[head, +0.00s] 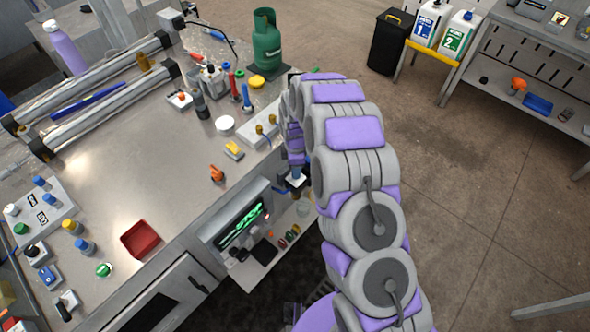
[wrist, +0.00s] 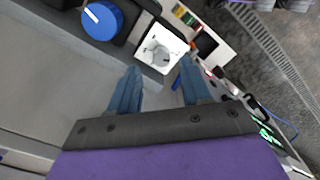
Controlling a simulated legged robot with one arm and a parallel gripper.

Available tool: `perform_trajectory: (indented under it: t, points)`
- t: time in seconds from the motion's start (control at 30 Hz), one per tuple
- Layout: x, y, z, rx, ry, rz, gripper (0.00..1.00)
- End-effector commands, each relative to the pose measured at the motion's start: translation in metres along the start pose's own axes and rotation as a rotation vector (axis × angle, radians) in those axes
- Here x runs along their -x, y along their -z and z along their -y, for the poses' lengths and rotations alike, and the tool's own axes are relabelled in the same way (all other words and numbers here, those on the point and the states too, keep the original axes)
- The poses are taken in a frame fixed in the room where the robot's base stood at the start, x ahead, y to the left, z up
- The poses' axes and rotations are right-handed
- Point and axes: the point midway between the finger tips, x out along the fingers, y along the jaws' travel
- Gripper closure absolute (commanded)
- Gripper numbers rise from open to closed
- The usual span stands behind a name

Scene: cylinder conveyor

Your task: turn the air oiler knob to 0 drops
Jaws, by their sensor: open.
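In the wrist view, a white square plate with a round grey-white knob (wrist: 160,54) shows just beyond my fingertips, roughly centred between them. A larger blue knob (wrist: 102,20) with a white pointer line is at the upper left, on a dark mount. I cannot read any drop marks or tell for sure which knob is the air oiler's. My gripper (wrist: 158,68) is open, with its two blue fingers apart and nothing seen between them. Contact with the knob cannot be judged. In the head view my gripper is largely hidden by my arm, beside the bench's front edge.
The metal bench (head: 150,190) holds a green gas cylinder (head: 266,40), a red tray (head: 141,239) and several knobs and bottles. A green-lit display (head: 241,226) is on its front, left of my arm. Open floor (head: 470,170) lies to the right.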

Motion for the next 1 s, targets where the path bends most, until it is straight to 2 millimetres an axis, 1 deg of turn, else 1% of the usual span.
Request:
perform_trajectory:
  t: [0.03, 0.1, 0.17, 0.3, 0.5, 0.6, 0.7, 0.83, 1.0]
  points:
    - [0.015, 0.000, -0.002, 0.000, -0.006, -0.002, 0.52]
    - [0.031, 0.001, -0.002, 0.000, -0.005, -0.001, 0.52]
    - [0.044, 0.001, -0.001, 0.000, -0.002, -0.001, 0.52]
    - [0.076, 0.001, -0.002, 0.000, -0.006, -0.001, 0.52]
    - [0.112, 0.002, -0.002, 0.000, -0.003, 0.000, 0.52]
    - [0.125, 0.002, -0.002, 0.000, 0.000, 0.001, 0.52]
    - [0.133, 0.002, -0.002, 0.000, 0.000, 0.001, 0.52]
    - [0.137, 0.002, -0.002, 0.000, 0.000, 0.001, 0.52]
    - [0.137, 0.002, -0.002, 0.000, 0.001, 0.001, 0.52]
